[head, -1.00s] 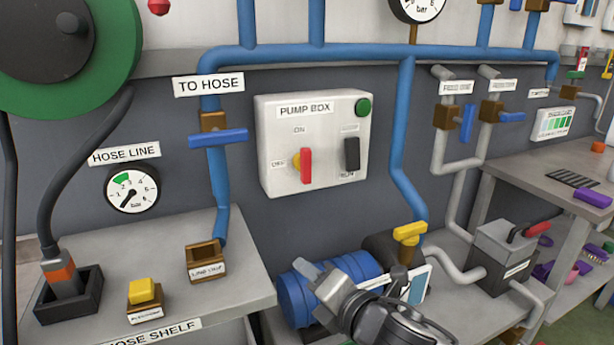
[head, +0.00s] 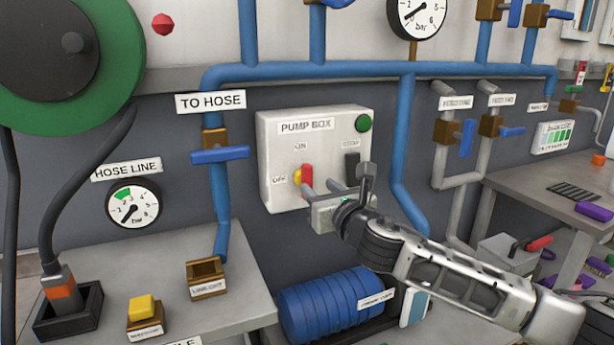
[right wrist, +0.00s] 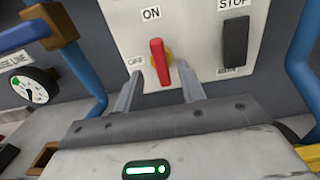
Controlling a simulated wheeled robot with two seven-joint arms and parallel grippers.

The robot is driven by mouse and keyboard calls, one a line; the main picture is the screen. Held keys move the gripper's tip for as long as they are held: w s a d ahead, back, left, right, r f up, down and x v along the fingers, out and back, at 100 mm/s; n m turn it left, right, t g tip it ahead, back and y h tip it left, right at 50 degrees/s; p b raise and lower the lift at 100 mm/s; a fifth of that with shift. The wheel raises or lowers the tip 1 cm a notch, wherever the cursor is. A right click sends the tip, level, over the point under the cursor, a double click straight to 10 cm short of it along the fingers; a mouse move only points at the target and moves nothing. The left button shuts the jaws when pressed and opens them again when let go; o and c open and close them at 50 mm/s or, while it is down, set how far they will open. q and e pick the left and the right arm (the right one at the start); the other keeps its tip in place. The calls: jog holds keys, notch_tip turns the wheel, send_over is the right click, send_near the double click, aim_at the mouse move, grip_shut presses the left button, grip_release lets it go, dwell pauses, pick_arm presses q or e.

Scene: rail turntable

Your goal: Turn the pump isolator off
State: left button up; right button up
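The white pump box (head: 280,155) is on the dark wall in the head view, with a green lamp (head: 363,123) at its top right. Its red isolator handle (head: 307,178) on a yellow base points up, towards the ON label; OFF is to its left. The red handle also shows upright in the right wrist view (right wrist: 159,61). A black switch (head: 351,166) is to the right. My right gripper (head: 320,191) is open in front of the box, fingers pointing at it. In the wrist view its fingertips are just below and either side of the handle. My left gripper is out of view.
A blue pipe with a blue lever valve (head: 220,154) runs left of the box, and another blue pipe (head: 402,160) runs to the right. The blue pump (head: 330,305) is below. A shelf (head: 225,300) with a yellow block (head: 143,308) juts out at lower left.

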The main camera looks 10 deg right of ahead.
aim_at(309, 179)
jog(key=w, duration=0.3)
jog(key=w+a, duration=0.1)
jog(key=w, duration=0.3)
jog(key=shift+a, duration=0.2)
jog(key=c, duration=0.6)
